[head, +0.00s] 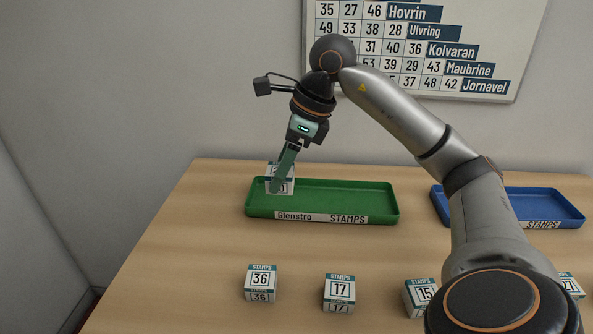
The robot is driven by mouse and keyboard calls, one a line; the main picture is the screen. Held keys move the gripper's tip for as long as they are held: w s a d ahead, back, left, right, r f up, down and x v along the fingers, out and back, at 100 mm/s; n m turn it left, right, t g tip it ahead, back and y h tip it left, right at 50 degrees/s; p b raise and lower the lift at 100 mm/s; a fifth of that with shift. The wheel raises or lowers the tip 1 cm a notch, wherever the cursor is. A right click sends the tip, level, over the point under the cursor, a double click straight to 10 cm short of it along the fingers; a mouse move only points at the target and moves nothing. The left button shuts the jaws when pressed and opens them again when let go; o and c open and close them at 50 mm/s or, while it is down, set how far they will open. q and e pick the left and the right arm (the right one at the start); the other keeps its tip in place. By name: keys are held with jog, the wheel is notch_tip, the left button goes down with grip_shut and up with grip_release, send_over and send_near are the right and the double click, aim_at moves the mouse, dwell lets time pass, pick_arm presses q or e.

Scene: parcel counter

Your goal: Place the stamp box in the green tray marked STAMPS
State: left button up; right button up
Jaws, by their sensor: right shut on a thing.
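The green tray (350,200) lies on the counter, and its front label reads "Glenstro STAMPS". My right gripper (278,184) reaches down over the left end of this tray. It is shut on a white and teal stamp box (287,186), whose number is mostly hidden by the finger. The box is at the tray's left end, inside its outline in the picture. I cannot tell whether it touches the tray floor. My left gripper is not in view.
Stamp boxes marked 36 (261,283), 17 (339,292) and 15 (419,296) stand along the front. Another (571,286) is partly behind my right arm. A blue tray (560,205) marked STAMPS lies right. A wall chart (415,45) lists names and numbers.

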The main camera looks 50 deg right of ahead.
aim_at(276, 165)
jog(key=w+d+f, duration=0.2)
jog(key=w, duration=0.1)
jog(key=w+d+f, duration=0.1)
jog(key=w, duration=0.1)
jog(key=shift+d, duration=0.3)
jog(key=w+f, duration=0.1)
jog(key=w+d+f, duration=0.1)
jog(key=f, duration=0.1)
jog(key=w+d+f, duration=0.1)
jog(key=shift+w+d+f, duration=0.1)
jog(key=shift+d+f, duration=0.05)
jog(key=shift+f, duration=0.25)
jog(key=shift+w+d+f, duration=0.2)
jog(key=shift+w+f, duration=0.05)
jog(key=shift+f, duration=1.65)
jog(key=shift+f, duration=0.15)
jog(key=o, duration=1.4)
jog(key=shift+d+r, duration=0.1)
jog(key=shift+r, duration=0.4)
jog(key=p+v, duration=0.1)
jog(key=v, duration=1)
jog(key=shift+s+r, duration=0.1)
jog(key=shift+r, duration=0.1)
